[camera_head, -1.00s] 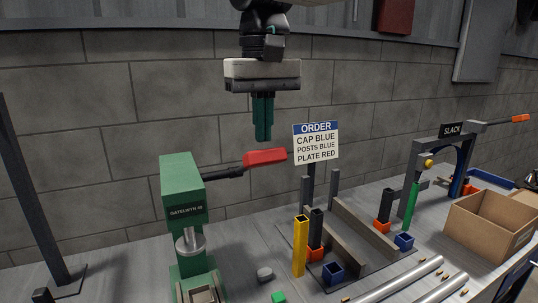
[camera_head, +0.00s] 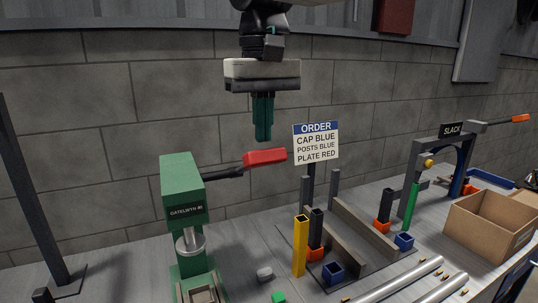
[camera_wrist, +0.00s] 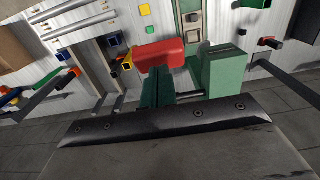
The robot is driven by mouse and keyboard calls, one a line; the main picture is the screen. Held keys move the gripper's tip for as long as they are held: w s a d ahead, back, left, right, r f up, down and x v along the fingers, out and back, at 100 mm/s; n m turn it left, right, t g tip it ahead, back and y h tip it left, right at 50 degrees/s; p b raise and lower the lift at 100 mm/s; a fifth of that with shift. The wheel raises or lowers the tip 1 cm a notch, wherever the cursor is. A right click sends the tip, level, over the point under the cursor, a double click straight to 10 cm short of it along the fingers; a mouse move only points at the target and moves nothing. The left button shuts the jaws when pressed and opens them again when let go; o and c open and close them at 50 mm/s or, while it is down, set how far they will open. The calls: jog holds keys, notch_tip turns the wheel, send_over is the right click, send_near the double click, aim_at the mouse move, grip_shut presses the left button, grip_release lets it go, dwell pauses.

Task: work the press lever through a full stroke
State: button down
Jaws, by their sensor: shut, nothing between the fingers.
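The green press (camera_head: 183,190) stands at the left of the bench in the head view. Its dark lever (camera_head: 222,173) sticks out to the right, tilted slightly up, and ends in a red handle (camera_head: 265,158). My gripper (camera_head: 263,138) points down just above the red handle, its green fingers shut together with nothing between them. In the wrist view my gripper (camera_wrist: 157,75) lies over part of the red handle (camera_wrist: 160,56), with the green press (camera_wrist: 224,70) to its right. I cannot tell whether the fingertips touch the handle.
An order sign (camera_head: 316,143) stands right of the handle. A cardboard box (camera_head: 489,226) and another lever with an orange grip (camera_head: 520,118) are at the far right.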

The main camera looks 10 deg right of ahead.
aim_at(269, 164)
dwell(0.4)
jog(key=shift+f, duration=1.5)
jog(key=shift+s+d+f, duration=0.1)
jog(key=shift+s+f, duration=0.25)
jog(key=shift+f, duration=0.3)
jog(key=shift+s+d+f, duration=0.1)
jog(key=shift+s+f, duration=0.2)
jog(key=shift+f, duration=0.45)
jog(key=shift+s+d+f, duration=0.1)
jog(key=shift+s+f, duration=0.2)
jog(key=shift+f, duration=0.35)
jog(key=shift+s+f, duration=0.2)
jog(key=shift+f, duration=0.3)
